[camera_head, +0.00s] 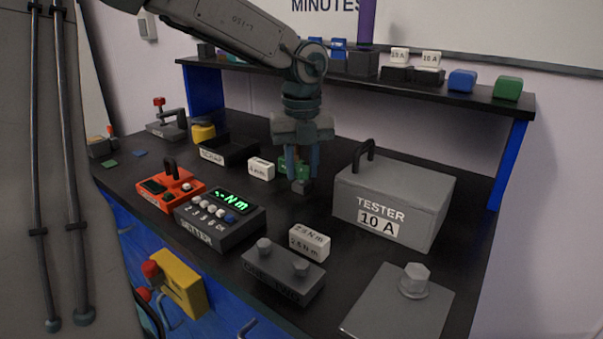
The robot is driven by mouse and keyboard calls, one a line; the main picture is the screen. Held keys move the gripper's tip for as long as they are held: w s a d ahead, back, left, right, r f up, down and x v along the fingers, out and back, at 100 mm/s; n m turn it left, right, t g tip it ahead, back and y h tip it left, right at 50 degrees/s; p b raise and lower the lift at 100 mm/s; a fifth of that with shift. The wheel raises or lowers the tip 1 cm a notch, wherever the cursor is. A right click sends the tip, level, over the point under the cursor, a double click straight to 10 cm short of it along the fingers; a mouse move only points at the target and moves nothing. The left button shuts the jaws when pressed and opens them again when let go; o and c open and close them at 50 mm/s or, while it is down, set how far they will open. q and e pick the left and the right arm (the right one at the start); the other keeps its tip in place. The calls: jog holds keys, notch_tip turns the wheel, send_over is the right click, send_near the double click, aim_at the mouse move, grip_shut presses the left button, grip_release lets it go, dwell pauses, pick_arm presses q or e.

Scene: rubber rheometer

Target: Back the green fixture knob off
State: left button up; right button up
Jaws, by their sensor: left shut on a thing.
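The green fixture knob (303,170) is at the middle of the black bench, partly hidden by my left gripper. My left gripper (302,176) points down from above, its blue-grey fingers on either side of the green knob and shut on it. A small dark grey block (301,187) shows just below the fingertips. Some green also shows left of the fingers; where the knob ends and the fixture starts is hard to tell. My right gripper is not in view.
A grey tester box (436,205) with a handle stands close on the right. A small white labelled block (261,169) lies just left of the gripper. The black scrap tray (214,156) is farther left. A shelf (440,87) runs behind. Torque meter (237,227) stands front left.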

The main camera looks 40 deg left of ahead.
pick_arm(q)
jog(key=shift+n, duration=0.3)
jog(key=n, duration=0.4)
jog(key=shift+n, duration=0.3)
jog(key=shift+n, duration=0.6)
jog(key=o, duration=0.9)
